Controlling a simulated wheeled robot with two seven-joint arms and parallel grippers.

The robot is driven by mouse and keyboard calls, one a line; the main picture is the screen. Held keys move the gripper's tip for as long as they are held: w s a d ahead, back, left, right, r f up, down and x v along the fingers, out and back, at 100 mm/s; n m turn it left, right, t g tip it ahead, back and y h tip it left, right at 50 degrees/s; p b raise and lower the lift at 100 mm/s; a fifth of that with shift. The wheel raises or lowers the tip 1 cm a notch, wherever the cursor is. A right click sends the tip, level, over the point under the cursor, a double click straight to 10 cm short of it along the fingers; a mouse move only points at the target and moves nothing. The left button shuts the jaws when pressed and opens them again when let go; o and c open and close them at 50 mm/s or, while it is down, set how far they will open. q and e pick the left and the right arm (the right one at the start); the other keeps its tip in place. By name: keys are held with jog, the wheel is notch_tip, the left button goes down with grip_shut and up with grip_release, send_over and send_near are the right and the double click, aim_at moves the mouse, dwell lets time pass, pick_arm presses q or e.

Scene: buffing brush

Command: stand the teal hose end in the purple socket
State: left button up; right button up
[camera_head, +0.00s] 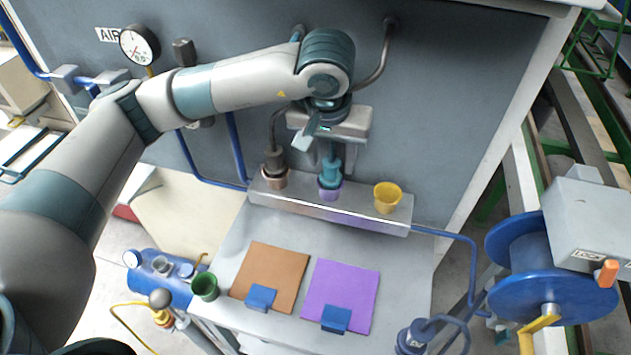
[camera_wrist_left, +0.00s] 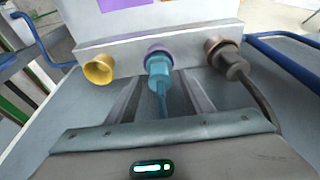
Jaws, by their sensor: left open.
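The teal hose end (camera_head: 331,168) stands in the purple socket (camera_head: 329,193) at the middle of the grey rail. In the left wrist view the teal hose end (camera_wrist_left: 159,71) has the purple socket's rim (camera_wrist_left: 158,49) around its far end, and its thin hose runs back toward the gripper. My left gripper (camera_head: 322,148) is just above the hose end. In the left wrist view its open fingers (camera_wrist_left: 160,92) lie on either side of the hose, apart from it. How deep the hose end sits is hidden. My right gripper is not in view.
A brown hose end (camera_head: 274,163) stands in the left socket. The yellow socket (camera_head: 388,197) at the right is empty. Orange (camera_head: 272,268) and purple (camera_head: 345,285) panels lie on the bench below. A green cup (camera_head: 205,287) and blue reel (camera_head: 540,270) flank it. The grey wall is behind.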

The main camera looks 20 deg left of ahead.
pick_arm(q)
jog(key=v, duration=0.5)
jog(key=shift+r, duration=0.1)
jog(key=s+b, duration=0.2)
jog(key=s, duration=1)
jog(key=shift+b, duration=0.35)
jog(key=shift+s+d, duration=0.15)
